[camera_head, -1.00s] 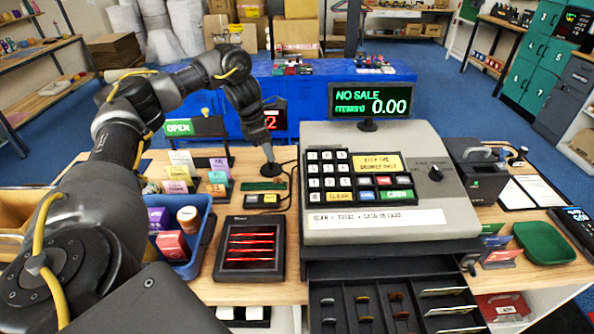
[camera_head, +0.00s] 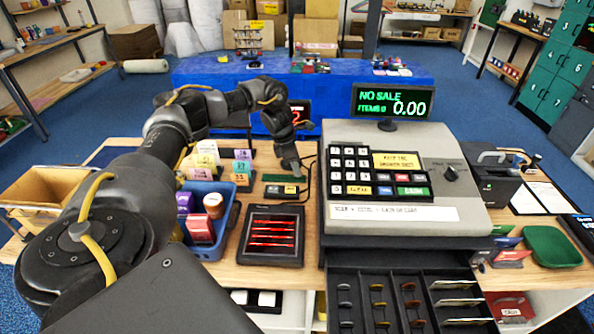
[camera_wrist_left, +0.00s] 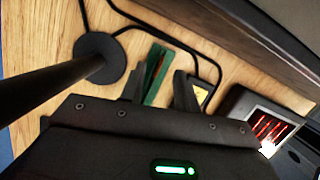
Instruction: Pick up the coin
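Several coins stand in rows in the open cash drawer (camera_head: 345,275) below the register: dark ones, gold-toned ones (camera_head: 377,304) and copper-toned ones (camera_head: 410,304). Which one is the coin of the task I cannot tell. My left gripper (camera_head: 304,126) is above the back of the counter, left of the register and far from the drawer. In the left wrist view its two fingers (camera_wrist_left: 157,88) are apart with nothing held between them. A green strip (camera_wrist_left: 154,76) lies on the counter beyond the fingers. My right gripper is not in view.
The cash register (camera_head: 445,150) stands right of my left gripper. A thin pole on a round black base (camera_wrist_left: 98,58) is close beside the gripper. Cables lie on the counter.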

